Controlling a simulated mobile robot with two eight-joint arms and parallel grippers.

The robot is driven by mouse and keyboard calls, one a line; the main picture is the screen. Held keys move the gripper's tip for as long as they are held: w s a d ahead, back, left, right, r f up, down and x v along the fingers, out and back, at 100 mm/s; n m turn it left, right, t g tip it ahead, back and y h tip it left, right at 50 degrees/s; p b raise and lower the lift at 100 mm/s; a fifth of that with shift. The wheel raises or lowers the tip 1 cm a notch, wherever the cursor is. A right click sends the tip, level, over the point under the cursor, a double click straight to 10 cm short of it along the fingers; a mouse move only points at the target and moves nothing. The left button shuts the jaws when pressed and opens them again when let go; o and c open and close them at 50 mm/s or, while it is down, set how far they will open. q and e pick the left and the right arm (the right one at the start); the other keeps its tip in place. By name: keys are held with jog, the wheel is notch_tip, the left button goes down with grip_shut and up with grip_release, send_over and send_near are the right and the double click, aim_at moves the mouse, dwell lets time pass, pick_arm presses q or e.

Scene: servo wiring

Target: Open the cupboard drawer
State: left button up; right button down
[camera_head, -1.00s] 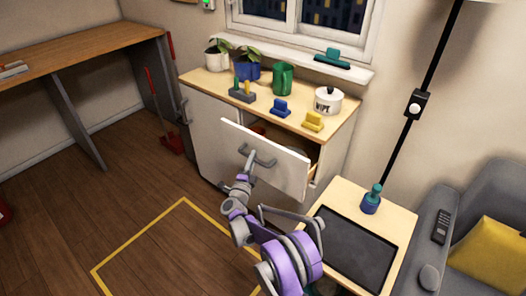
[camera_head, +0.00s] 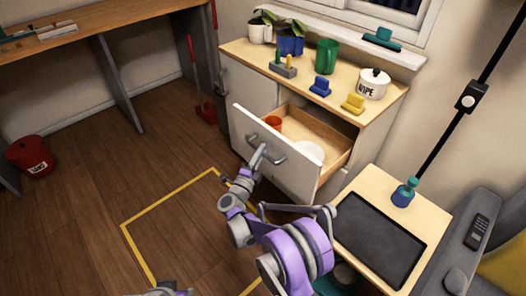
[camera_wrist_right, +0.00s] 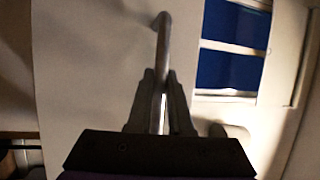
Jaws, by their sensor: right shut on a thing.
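The cupboard (camera_head: 297,184) is white with a wooden top and stands under the window. Its upper drawer (camera_head: 262,140) is pulled out, with the wooden inside showing. An orange cup (camera_head: 273,123) and a white round dish (camera_head: 309,153) lie in the drawer. My right gripper (camera_head: 261,158) is shut on the grey bar handle (camera_head: 279,157) near its left end. In the right wrist view the handle bar (camera_wrist_right: 161,55) runs between the two fingers (camera_wrist_right: 159,100), against the white drawer front (camera_wrist_right: 85,70). A small part of my left arm shows at the bottom edge; its jaws cannot be made out.
Plants, a green mug (camera_head: 327,56), a white pot (camera_head: 373,83) and small blue and yellow objects stand on the cupboard top. A side table (camera_head: 437,209) with a dark panel is close on the right. Floor is clear on the left, inside a yellow outline (camera_head: 170,205).

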jog(key=c, duration=0.8)
grip_release()
jog(key=shift+c, duration=0.2)
jog(key=shift+s, duration=0.1)
jog(key=v, duration=1)
jog(key=shift+s+a+f, duration=0.2)
jog(key=shift+s, duration=0.05)
